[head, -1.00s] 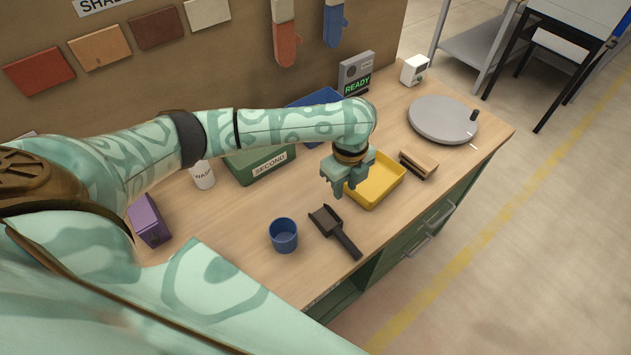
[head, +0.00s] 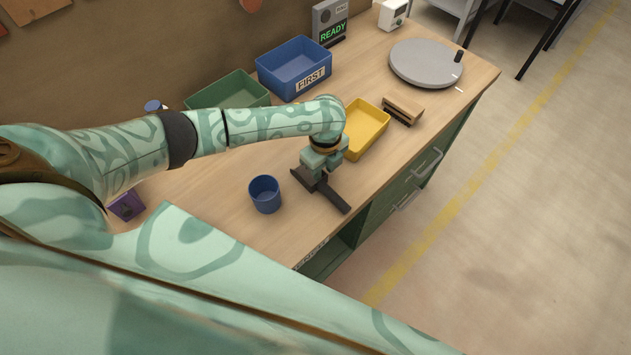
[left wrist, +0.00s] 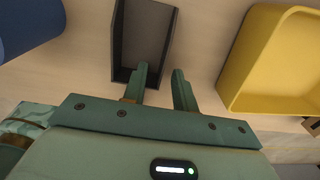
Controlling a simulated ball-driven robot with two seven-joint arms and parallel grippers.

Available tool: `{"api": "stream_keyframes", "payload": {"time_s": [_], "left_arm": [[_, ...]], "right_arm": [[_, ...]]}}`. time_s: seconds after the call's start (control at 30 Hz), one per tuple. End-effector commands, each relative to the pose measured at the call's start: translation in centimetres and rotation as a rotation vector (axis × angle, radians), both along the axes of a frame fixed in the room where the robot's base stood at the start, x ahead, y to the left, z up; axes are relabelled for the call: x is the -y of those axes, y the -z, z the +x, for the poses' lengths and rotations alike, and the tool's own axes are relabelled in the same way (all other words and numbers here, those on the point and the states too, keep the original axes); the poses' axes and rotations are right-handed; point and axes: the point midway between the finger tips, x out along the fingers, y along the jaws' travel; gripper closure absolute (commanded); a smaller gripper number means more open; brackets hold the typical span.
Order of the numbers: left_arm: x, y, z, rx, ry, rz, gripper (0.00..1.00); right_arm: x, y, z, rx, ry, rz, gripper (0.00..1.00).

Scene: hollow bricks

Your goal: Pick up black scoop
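The black scoop (head: 333,196) lies on the wooden bench near its front edge, its handle pointing to the lower right. My left gripper (head: 318,169) is low over the scoop and partly hides its pan in the head view. In the left wrist view the scoop's pan (left wrist: 143,35) shows beyond the fingers, and its handle is not visible. The left gripper (left wrist: 161,75) is open with nothing between its fingers; one finger overlaps the pan's near edge. I cannot tell whether it touches. My right gripper is not in view.
A blue cup (head: 264,194) stands left of the scoop. A yellow tray (head: 383,131) is behind the gripper, with a brush-like wooden block (head: 404,109) beside it. Green (head: 207,97) and blue (head: 280,62) bins and a grey turntable (head: 425,64) stand farther back.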

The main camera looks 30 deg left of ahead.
Motion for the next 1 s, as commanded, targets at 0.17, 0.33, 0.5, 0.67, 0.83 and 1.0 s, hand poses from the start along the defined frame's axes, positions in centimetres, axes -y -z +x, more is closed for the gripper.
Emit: {"api": "stream_keyframes", "payload": {"time_s": [0.17, 0.33, 0.5, 0.67, 0.83, 1.0], "left_arm": [[0.0, 0.9, 0.0, 0.002, 0.001, 0.000, 0.72], [0.0, 0.8, 0.0, 0.002, 0.001, 0.000, 0.80], [0.0, 0.8, 0.0, 0.002, 0.001, 0.000, 1.00], [0.0, 0.8, 0.0, 0.002, 0.001, 0.000, 1.00], [0.0, 0.5, 0.0, 0.002, 0.001, 0.000, 1.00], [0.0, -1.2, 0.1, 0.003, 0.000, -0.001, 1.00]], "right_arm": [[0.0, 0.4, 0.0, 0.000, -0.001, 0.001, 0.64], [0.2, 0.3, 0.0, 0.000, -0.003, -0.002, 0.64], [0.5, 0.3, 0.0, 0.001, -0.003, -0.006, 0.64], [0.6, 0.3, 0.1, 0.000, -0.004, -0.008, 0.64], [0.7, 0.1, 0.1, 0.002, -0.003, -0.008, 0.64], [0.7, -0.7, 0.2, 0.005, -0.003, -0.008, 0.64]]}}
